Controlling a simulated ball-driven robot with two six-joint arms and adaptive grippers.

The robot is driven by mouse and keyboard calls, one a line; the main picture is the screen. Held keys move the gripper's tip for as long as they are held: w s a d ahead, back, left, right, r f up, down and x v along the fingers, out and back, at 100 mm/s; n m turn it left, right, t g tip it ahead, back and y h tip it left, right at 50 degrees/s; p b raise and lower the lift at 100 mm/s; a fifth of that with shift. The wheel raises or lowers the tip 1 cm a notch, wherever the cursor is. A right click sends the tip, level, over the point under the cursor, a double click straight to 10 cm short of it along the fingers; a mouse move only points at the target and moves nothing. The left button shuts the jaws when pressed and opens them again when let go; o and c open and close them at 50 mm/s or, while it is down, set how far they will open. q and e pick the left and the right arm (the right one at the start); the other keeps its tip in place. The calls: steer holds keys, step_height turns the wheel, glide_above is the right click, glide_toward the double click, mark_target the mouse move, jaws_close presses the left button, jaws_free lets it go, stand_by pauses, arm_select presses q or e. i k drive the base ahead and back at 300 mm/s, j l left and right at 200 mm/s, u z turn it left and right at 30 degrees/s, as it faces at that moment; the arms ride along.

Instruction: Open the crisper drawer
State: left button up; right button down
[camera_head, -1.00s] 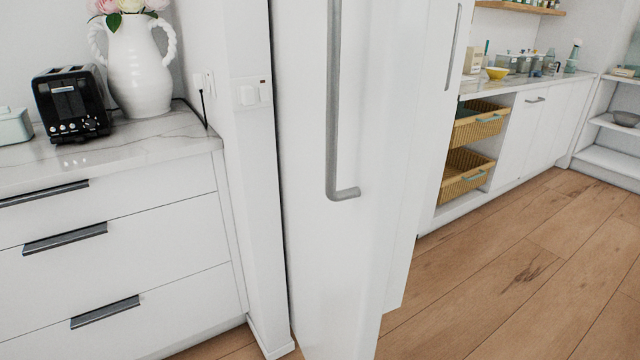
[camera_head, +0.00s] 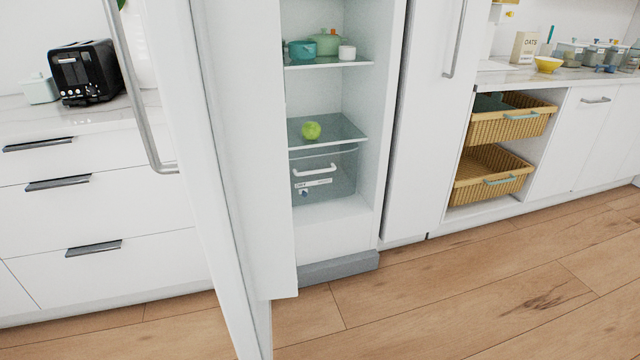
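The crisper drawer (camera_head: 335,189) is a clear, greyish bin low inside the open fridge, with a white bar handle (camera_head: 316,170) and a small label on its front. It looks shut, sitting under a glass shelf (camera_head: 345,131) that holds a green apple (camera_head: 311,131). The fridge door (camera_head: 235,170) stands swung open toward me on the left, with its long grey handle on its outer face. The door covers part of the view left of the fridge interior. Neither of my grippers shows in the head view.
An upper fridge shelf (camera_head: 330,64) holds a teal pot, a green pot and a white cup. A second tall closed door (camera_head: 425,130) stands right of the opening. Wicker baskets (camera_head: 490,176) sit farther right. Wooden floor (camera_head: 440,290) is clear in front. A toaster (camera_head: 85,72) stands on the left counter.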

mark_target(345, 166)
steer(key=i+l+u, duration=0.1)
steer(key=u, duration=0.3)
steer(key=i+l+u, duration=0.1)
steer(key=u, duration=0.3)
steer(key=l+u, duration=0.4)
steer(key=i+l+u, duration=0.1)
steer(key=u, duration=0.3)
